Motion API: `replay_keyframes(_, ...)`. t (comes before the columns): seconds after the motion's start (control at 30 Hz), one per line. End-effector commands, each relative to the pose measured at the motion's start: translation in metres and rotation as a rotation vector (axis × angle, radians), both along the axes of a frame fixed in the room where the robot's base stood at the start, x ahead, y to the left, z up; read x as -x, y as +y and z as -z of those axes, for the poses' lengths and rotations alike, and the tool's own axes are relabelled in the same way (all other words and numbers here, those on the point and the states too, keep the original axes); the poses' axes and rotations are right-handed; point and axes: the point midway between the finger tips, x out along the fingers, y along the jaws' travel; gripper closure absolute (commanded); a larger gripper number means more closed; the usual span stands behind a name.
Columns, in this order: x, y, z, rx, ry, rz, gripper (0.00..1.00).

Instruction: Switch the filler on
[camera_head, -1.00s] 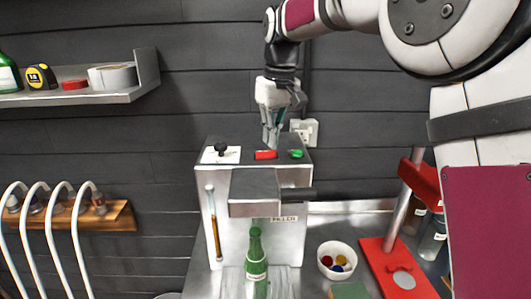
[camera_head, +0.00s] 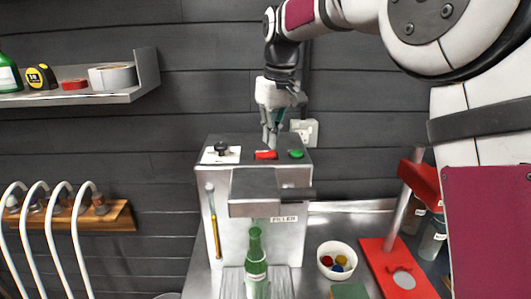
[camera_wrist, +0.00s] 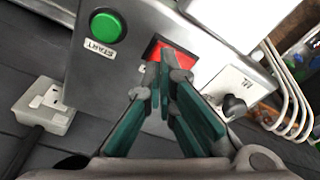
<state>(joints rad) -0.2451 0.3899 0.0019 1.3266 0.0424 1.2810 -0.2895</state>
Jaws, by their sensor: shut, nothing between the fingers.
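The filler (camera_head: 225,182) is a grey metal box with a "FILLER" label on its front. Its top carries a red switch (camera_head: 262,156), a green button (camera_head: 296,154) and a black knob (camera_head: 221,147) on a white plate. My gripper (camera_head: 269,147) is shut and empty, pointing down at the red switch. In the wrist view its fingertips (camera_wrist: 164,62) overlap the red switch (camera_wrist: 183,60) and hide part of it; I cannot tell whether they touch. The green button (camera_wrist: 106,26), labelled "START", is beside them. A green bottle (camera_head: 256,262) stands upright at the filler's front.
A white bowl (camera_head: 325,273) of coloured caps and a red-based stand (camera_head: 375,250) are right of the filler. A wall socket (camera_head: 309,128) is behind it. A shelf (camera_head: 90,96) and curved white pipes (camera_head: 45,240) are at left.

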Motion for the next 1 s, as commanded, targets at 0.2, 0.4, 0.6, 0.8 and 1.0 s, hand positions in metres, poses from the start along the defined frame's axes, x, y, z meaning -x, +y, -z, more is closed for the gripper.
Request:
replay_keyframes(0.2,0.0,0.0,0.003,0.001,0.001,0.0,1.0)
replay_keyframes(0.4,0.0,0.0,0.006,0.001,0.001,0.0,1.0)
replay_keyframes(0.6,0.0,0.0,0.009,0.0,0.0,0.0,1.0)
replay_keyframes(0.8,0.0,0.0,0.011,0.0,0.0,0.0,1.0)
replay_keyframes(1.0,0.0,0.0,0.014,0.001,0.001,0.0,1.0)
